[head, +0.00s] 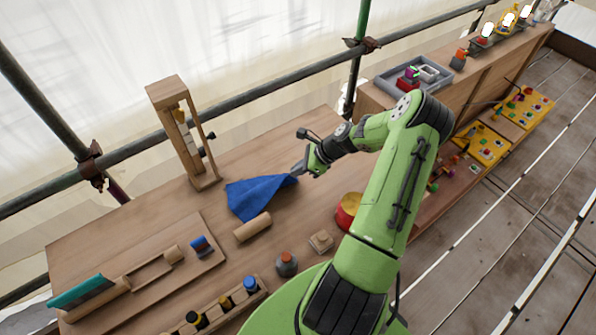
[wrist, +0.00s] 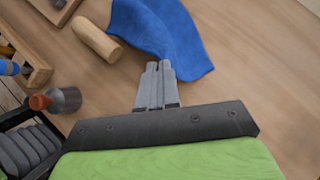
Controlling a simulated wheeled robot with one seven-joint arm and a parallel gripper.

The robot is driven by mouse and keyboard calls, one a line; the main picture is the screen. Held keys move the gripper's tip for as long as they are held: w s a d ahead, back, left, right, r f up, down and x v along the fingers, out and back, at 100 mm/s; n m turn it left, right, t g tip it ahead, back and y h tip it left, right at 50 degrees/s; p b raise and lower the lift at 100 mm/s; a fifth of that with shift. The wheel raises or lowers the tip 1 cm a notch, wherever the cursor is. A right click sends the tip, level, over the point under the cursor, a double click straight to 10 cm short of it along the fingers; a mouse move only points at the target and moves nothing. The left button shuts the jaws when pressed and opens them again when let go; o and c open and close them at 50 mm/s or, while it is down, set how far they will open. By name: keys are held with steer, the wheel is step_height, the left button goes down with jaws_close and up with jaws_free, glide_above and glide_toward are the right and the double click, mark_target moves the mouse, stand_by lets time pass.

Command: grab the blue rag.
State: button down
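The blue rag (head: 258,194) lies spread and creased on the wooden bench top, left of my gripper in the head view. Its right corner reaches my gripper's fingertips. My gripper (head: 298,168) points down and left at that corner. In the wrist view the rag (wrist: 165,35) spreads ahead of the fingers, and its near edge runs under the fingertips. The two grey fingers (wrist: 158,68) are close together, with their tips at the rag's edge. They look shut on it; the pinched cloth itself is hidden between them.
A wooden roller (head: 252,227) lies just in front of the rag. A wooden stand (head: 183,130) rises behind it. A red and yellow bowl (head: 347,210), a grey bottle with an orange cap (head: 286,264) and a small wooden block (head: 321,241) stand nearby. Scaffold rails run behind the bench.

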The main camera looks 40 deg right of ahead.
step_height(320, 180, up, 27)
steer(key=p, duration=0.4)
steer(key=shift+f+p, duration=0.2)
steer(key=shift+p, duration=0.2)
